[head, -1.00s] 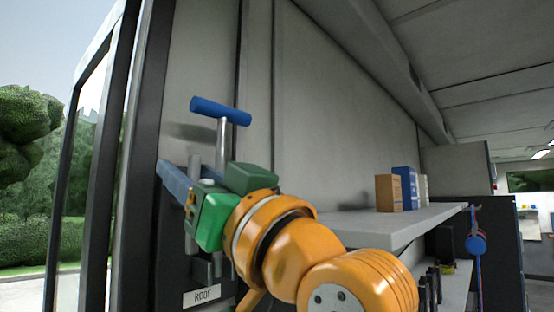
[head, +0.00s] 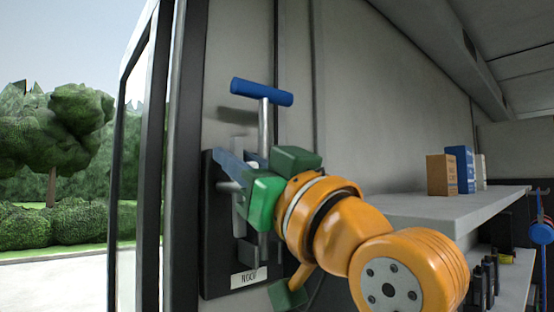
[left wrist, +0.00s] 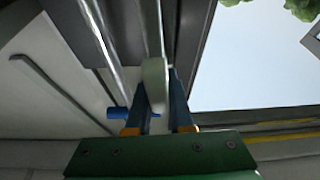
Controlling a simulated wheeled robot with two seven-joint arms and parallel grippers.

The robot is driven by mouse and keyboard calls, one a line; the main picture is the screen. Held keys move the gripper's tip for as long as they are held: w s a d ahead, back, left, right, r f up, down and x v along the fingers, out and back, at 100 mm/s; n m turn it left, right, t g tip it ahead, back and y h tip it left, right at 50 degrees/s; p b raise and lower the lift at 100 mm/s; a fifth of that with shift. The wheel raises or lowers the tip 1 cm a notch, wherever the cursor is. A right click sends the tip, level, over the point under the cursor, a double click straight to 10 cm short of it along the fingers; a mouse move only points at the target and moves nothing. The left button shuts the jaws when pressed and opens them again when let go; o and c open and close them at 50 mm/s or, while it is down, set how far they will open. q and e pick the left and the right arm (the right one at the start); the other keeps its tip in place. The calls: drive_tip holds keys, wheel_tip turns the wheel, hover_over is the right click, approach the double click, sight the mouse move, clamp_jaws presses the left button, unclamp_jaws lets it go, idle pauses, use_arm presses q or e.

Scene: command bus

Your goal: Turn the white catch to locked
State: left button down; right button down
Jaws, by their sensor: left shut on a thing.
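The white catch (head: 240,144) is on the dark plate (head: 215,255) on the wall, mostly hidden behind my fingers in the head view. In the left wrist view, the pale catch (left wrist: 155,82) stands between my two fingers. My left gripper (head: 228,166) is shut on it, with its blue-grey fingers on either side. A label (head: 249,277) that seems to read ROOF is low on the plate. Whether the catch is at locked cannot be told. My right gripper is not seen.
A blue T-handle (head: 262,92) on a metal rod rises just above my gripper; its blue end (left wrist: 118,113) also shows in the left wrist view. A shelf (head: 440,207) with boxes (head: 441,175) is at right. A window frame (head: 150,150) is at left.

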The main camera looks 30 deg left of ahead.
use_arm(q)
drive_tip(key=n+g, duration=0.2)
drive_tip(key=n, duration=0.2)
drive_tip(key=s+n+g, duration=0.1)
drive_tip(key=n+g, duration=0.1)
drive_tip(key=n, duration=0.2)
drive_tip(key=s+f+n+g, duration=0.1)
drive_tip(key=n+g, duration=0.1)
drive_tip(key=n, duration=0.3)
drive_tip(key=shift+s+a, duration=0.1)
drive_tip(key=shift+a, duration=0.3)
drive_tip(key=n, duration=0.1)
drive_tip(key=n+g+h, duration=0.1)
drive_tip(key=n, duration=0.1)
drive_tip(key=f+n, duration=0.1)
drive_tip(key=n, duration=0.1)
drive_tip(key=shift+s+a+f+g+h, duration=0.1)
drive_tip(key=shift+s+a+g+h, duration=0.05)
drive_tip(key=shift+s+g+h, duration=0.15)
drive_tip(key=shift+f+n+h, duration=0.3)
drive_tip(key=shift+n+h, duration=0.05)
drive_tip(key=shift+n, duration=0.5)
drive_tip(key=shift+f+n+h, duration=0.25)
drive_tip(key=shift+n+h, duration=0.1)
drive_tip(key=shift+n, duration=0.5)
drive_tip(key=c, duration=0.8)
unclamp_jaws()
